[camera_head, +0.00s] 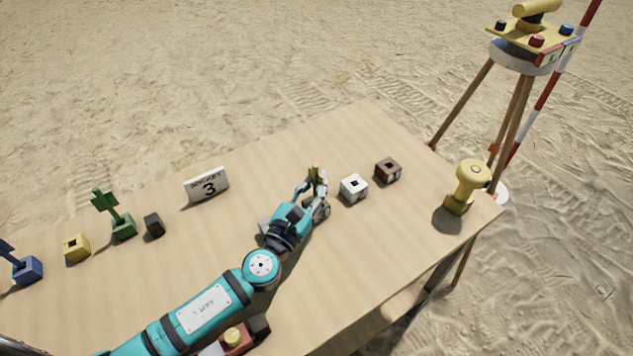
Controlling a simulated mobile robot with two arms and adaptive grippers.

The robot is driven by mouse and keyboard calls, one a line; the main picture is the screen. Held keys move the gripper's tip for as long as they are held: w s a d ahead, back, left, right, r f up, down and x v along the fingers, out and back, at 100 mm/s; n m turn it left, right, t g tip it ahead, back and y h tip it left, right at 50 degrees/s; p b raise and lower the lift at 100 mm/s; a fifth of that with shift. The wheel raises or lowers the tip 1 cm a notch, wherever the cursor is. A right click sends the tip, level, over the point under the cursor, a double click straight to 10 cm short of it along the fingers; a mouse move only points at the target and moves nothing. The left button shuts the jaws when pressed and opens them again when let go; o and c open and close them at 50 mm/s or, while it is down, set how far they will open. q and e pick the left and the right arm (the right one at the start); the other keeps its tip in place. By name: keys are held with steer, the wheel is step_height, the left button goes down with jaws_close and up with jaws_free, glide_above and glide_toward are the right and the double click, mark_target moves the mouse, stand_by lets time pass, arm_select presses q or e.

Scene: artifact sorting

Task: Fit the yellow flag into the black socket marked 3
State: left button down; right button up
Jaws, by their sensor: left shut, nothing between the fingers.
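My left gripper (317,198) is shut over the table's middle, well right of the black socket. A small olive-yellow upright piece (315,171) shows at the fingers; whether it is the yellow flag I cannot tell. A yellow piece with a rounded head (472,176) stands upright on a yellow base at the right table edge, apart from the gripper. My right gripper is out of view.
A white block (354,188) and brown block (388,170) stand right of the gripper. Blue (27,270) and green (124,229) blocks bear upright pieces; a yellow block (76,248) lies between. A red block (236,342) is near the front. A tripod (511,110) stands beyond.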

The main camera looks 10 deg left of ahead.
arm_select(q)
steer(key=shift+f+b, duration=0.35)
steer(key=shift+f, duration=0.05)
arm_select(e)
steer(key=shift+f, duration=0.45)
arm_select(q)
steer(key=c, duration=1.4)
jaws_free()
steer(key=shift+d, duration=0.1)
